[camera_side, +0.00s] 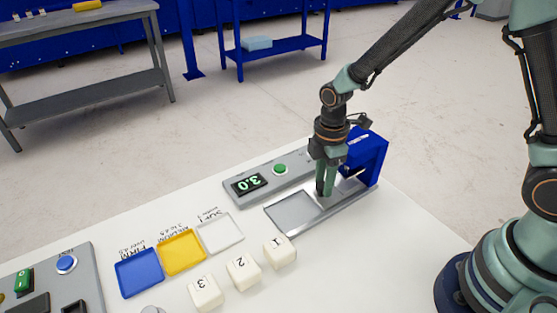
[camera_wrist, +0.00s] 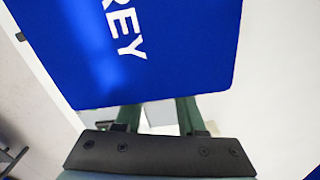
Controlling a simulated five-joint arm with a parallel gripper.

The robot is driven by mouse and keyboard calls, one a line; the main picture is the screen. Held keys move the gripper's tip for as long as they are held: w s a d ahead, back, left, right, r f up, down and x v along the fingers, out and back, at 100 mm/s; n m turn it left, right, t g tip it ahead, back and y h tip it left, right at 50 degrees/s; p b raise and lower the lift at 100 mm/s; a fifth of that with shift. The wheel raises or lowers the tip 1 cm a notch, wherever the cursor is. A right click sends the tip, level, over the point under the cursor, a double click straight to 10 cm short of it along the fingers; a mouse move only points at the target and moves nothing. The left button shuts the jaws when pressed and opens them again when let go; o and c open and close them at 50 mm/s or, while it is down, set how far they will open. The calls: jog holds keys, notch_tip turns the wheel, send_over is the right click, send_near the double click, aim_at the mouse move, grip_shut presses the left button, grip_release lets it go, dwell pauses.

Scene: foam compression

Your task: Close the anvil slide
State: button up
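The anvil slide, a flat grey plate (camera_side: 292,209), lies drawn out along its silver rail, to the left of the blue press housing (camera_side: 366,152). My gripper (camera_side: 325,190) points down over the rail between the plate and the housing, with its tips low. In the wrist view the housing (camera_wrist: 150,45), lettered "REY", covers the fingertips. The visible finger lengths (camera_wrist: 158,116) stand apart, with a pale grey patch between them. Whether they touch the slide is hidden.
A grey panel with a green button (camera_side: 280,168) and a display (camera_side: 249,184) reading 3.0 runs behind the slide. White blocks numbered 1 (camera_side: 279,251), 2 (camera_side: 243,272) and 3 (camera_side: 206,293) stand in front. Blue (camera_side: 139,273), yellow (camera_side: 181,252) and white (camera_side: 220,233) trays lie left.

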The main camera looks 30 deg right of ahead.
jog(key=o, duration=0.3)
notch_tip(320, 180, up, 12)
dwell(0.6)
jog(key=shift+d, duration=0.1)
jog(key=s+d+r+m+t, duration=0.5)
jog(key=s+d+r+m, duration=0.2)
jog(key=m, duration=0.8)
notch_tip(320, 180, up, 2)
jog(key=shift+s+d+r+t, duration=0.15)
jog(key=shift+s+d+t, duration=0.2)
jog(key=shift+s, duration=0.4)
